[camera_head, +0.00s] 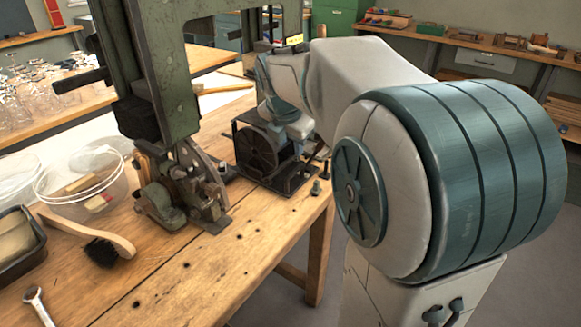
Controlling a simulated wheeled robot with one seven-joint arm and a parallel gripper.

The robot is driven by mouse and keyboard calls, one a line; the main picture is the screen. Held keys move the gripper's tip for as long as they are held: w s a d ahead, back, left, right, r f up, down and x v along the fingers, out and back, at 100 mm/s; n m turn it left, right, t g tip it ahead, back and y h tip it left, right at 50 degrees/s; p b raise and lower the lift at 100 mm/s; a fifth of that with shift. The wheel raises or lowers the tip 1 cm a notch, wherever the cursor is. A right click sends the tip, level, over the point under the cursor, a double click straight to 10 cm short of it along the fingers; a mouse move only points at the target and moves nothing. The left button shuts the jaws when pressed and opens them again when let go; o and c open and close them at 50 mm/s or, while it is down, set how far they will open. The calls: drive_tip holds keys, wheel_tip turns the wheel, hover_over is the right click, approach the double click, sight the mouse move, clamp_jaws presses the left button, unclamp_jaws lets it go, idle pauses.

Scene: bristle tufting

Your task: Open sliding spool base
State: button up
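A dark metal spool unit (258,150) with a round spoked spool stands near the right edge of the wooden workbench. Its flat black base (287,184) shows in front of and below the spool. How far this base is slid out cannot be told. My arm reaches over from the right and bends down behind the unit's right side. My gripper (305,146) is at the right side of the spool unit, small, dark and partly hidden. Whether its fingers touch the base, and whether they are open or shut, cannot be made out.
A green tufting machine (158,60) with a metal mechanism stands left of the spool unit. A black-bristled brush (103,250), clear bowls (85,180), a dark tray (36,249) and a wrench (38,304) lie at left. Small bolts stand near the bench's right edge.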

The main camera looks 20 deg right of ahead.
sight(294, 171)
drive_tip(key=b+x, duration=0.2)
drive_tip(key=x, duration=1)
drive_tip(key=shift+f+b, duration=0.1)
drive_tip(key=shift+b, duration=0.25)
clamp_jaws()
